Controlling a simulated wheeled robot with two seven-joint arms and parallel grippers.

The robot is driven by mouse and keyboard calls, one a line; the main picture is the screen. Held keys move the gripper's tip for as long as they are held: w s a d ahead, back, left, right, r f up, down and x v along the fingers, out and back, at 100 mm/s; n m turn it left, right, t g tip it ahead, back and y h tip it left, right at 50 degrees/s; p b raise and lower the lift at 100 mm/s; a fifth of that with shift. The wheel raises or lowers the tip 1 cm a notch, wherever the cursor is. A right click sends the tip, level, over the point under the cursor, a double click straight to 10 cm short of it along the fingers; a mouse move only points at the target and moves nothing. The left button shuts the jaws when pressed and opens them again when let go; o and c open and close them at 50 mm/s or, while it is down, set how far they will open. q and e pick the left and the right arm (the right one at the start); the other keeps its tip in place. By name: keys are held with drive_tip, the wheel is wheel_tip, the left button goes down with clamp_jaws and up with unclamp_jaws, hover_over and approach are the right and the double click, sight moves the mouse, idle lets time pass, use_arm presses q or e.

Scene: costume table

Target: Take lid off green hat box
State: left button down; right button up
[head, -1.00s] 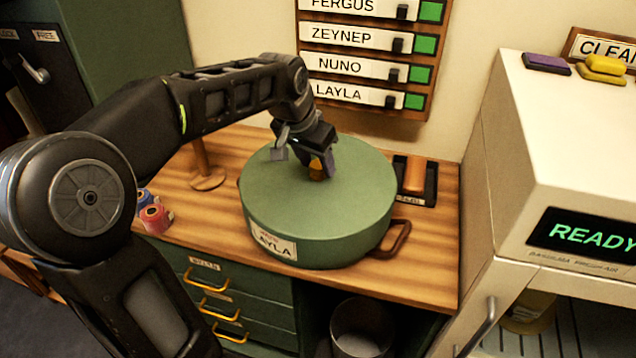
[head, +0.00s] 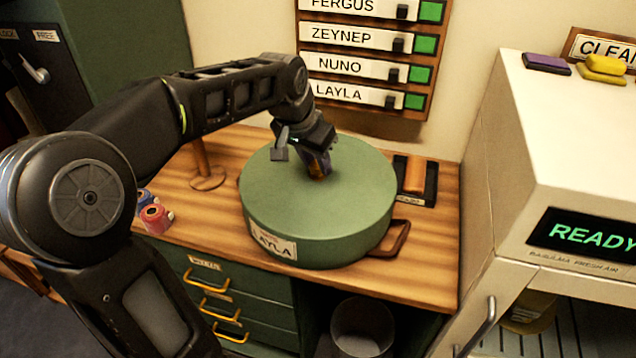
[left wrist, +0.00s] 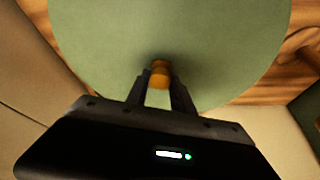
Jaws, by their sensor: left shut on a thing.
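The green hat box (head: 300,235) stands on the wooden table, with a paper label reading LAYLA on its front and a brown handle at its right. Its round green lid (head: 285,190) is on top; whether there is a gap beneath it I cannot tell. My left gripper (head: 319,168) is above the lid's middle, shut on the lid's small orange-brown knob (left wrist: 160,72), which shows between the fingers in the left wrist view. The lid (left wrist: 215,40) fills much of that view. My right gripper is not in view.
An orange block in a dark tray (head: 430,190) is behind the box at right. Red and blue spools (head: 155,217) and a wooden stand (head: 207,182) are at left. A white cabinet (head: 565,140) stands at right. A name board (head: 365,65) hangs behind.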

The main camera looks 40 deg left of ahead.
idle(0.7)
use_arm(q)
wheel_tip(320, 180, up, 10)
idle(0.4)
idle(0.8)
